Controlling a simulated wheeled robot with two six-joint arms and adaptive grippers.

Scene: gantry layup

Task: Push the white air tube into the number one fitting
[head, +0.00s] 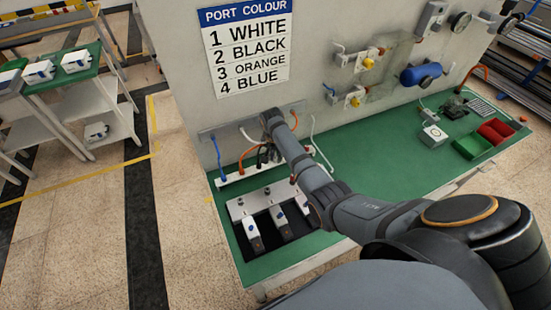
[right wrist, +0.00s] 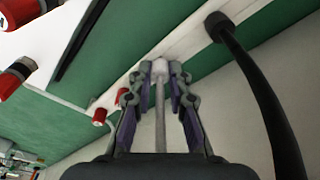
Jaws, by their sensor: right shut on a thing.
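In the right wrist view my right gripper (right wrist: 160,72) is shut on the pale white air tube (right wrist: 160,115), which runs back between the fingers toward the palm. The fingertips are close to the white rail (right wrist: 185,40) carrying the fittings. The tube's end is hidden at the fingertips, so I cannot tell whether it sits in a fitting. In the head view my right arm reaches to the rail (head: 235,178) at the wall, and the wrist hides part of it. No fitting number is readable. My left gripper is not in view.
A black tube (right wrist: 262,95) stands in the rail beside my gripper. Red-collared parts (right wrist: 100,116) lie on the other side. A blue tube (head: 218,155) and an orange tube (head: 246,156) hang nearby. The port colour sign (head: 247,45) lists white as 1.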

